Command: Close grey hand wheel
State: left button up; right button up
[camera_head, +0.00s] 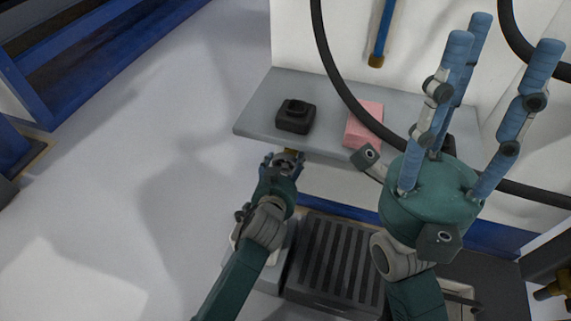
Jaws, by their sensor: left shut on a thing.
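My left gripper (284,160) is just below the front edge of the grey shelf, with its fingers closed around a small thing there. That thing is taken to be the grey hand wheel (288,164), mostly hidden by my fingers. A bit of brass-coloured fitting (291,151) shows just above it, under the shelf edge. My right gripper (503,45) is raised at the right with its long blue fingers spread and pointing up. It is open and empty, well away from the wheel.
The grey shelf (257,118) holds a black device (296,116) and a pink block (364,125). A black hose (334,66) runs down across the shelf. A ribbed dark tray (337,262) lies below. Open floor (120,190) is at the left.

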pick_arm(q)
jog(key=o, duration=1.1)
jog(key=shift+w+r, duration=0.3)
jog(key=shift+r, duration=0.3)
jog(key=shift+f, duration=0.1)
jog(key=shift+s+f, duration=0.15)
jog(key=v, duration=1.2)
